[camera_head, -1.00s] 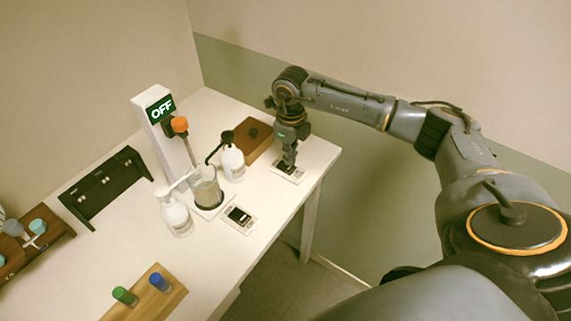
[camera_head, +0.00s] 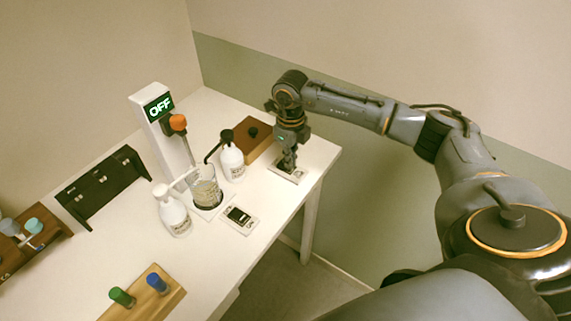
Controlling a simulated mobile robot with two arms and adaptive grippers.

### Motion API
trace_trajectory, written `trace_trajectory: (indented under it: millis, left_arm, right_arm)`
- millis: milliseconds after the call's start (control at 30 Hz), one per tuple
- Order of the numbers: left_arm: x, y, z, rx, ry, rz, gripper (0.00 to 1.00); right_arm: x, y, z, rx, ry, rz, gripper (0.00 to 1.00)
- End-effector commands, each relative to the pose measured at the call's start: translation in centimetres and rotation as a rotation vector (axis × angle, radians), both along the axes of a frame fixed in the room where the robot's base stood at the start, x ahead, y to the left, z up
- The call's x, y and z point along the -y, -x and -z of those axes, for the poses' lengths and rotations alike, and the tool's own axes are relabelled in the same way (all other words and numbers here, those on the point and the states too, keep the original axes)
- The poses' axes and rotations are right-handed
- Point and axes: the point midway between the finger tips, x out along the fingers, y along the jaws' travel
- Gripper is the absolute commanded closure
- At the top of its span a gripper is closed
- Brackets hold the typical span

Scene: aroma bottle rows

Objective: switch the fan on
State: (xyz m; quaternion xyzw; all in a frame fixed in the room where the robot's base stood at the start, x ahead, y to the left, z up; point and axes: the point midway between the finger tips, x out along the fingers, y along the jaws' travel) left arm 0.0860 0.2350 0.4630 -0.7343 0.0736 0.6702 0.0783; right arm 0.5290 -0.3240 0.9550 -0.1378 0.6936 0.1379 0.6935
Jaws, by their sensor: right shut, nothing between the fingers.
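A white column (camera_head: 166,135) stands at the back of the table, and its green display (camera_head: 159,107) reads OFF. An orange knob (camera_head: 178,122) sits on its front. A small white switch plate (camera_head: 292,176) lies at the table's right end. My right gripper (camera_head: 288,166) points down over this plate with its fingers closed and empty. The fingertips are at or just above the plate and hide part of it; I cannot tell whether they touch. A second white plate with a dark window (camera_head: 240,216) lies to the left. No fan is clearly recognisable. My left gripper is not in view.
A glass beaker (camera_head: 207,190) stands between two white pump bottles (camera_head: 174,211) (camera_head: 231,162). A brown block (camera_head: 257,140) lies behind my right gripper. A black rack (camera_head: 100,185) and a wooden holder with green and blue vials (camera_head: 160,301) are at left and front.

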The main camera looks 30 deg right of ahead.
Motion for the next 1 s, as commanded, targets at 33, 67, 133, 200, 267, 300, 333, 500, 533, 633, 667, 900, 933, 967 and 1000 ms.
trace_trajectory:
  millis: [33,67,133,200,267,300,333,500,533,633,667,900,933,967,1000]
  left_arm:
    - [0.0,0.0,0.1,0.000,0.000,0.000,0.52]
    - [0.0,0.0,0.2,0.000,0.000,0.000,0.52]
    - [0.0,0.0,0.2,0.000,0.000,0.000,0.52]
    - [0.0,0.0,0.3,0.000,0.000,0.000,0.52]
    - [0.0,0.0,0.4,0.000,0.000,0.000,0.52]
    - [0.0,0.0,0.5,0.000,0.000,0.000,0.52]
    - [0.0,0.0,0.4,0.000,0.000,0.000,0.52]
    - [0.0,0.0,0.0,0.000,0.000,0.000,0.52]
    - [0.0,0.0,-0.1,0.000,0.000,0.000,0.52]
    - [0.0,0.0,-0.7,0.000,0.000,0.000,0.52]
    - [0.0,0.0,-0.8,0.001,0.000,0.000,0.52]
    - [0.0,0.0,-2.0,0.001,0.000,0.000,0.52]
    - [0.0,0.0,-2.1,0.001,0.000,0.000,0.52]
    - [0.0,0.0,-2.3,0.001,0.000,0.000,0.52]
    - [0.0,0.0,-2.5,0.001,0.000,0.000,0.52]
  right_arm:
    - [0.0,0.0,0.2,0.000,0.000,0.000,1.00]
    - [0.0,0.0,0.2,0.000,0.000,0.000,1.00]
    - [0.0,0.0,0.3,0.000,0.000,0.000,1.00]
    - [0.0,0.0,0.4,0.000,0.000,0.000,1.00]
    - [0.0,0.0,0.5,0.000,0.000,0.000,1.00]
    - [0.0,0.0,0.6,0.000,0.000,0.000,1.00]
    - [0.0,0.0,0.5,0.000,0.000,0.000,1.00]
    - [0.0,0.0,0.0,0.000,0.000,0.000,1.00]
    - [0.0,0.0,-0.2,0.000,0.000,0.000,1.00]
    - [0.0,0.0,-1.1,0.001,0.001,0.000,1.00]
    - [0.0,0.0,-1.4,0.001,0.001,0.000,1.00]
    - [0.0,0.0,-3.3,0.001,0.000,0.000,1.00]
    - [0.0,0.0,-3.5,0.001,0.000,0.000,1.00]
    - [0.0,0.0,-3.8,0.001,0.000,0.000,1.00]
    - [0.0,0.0,-4.1,0.001,0.000,0.000,1.00]
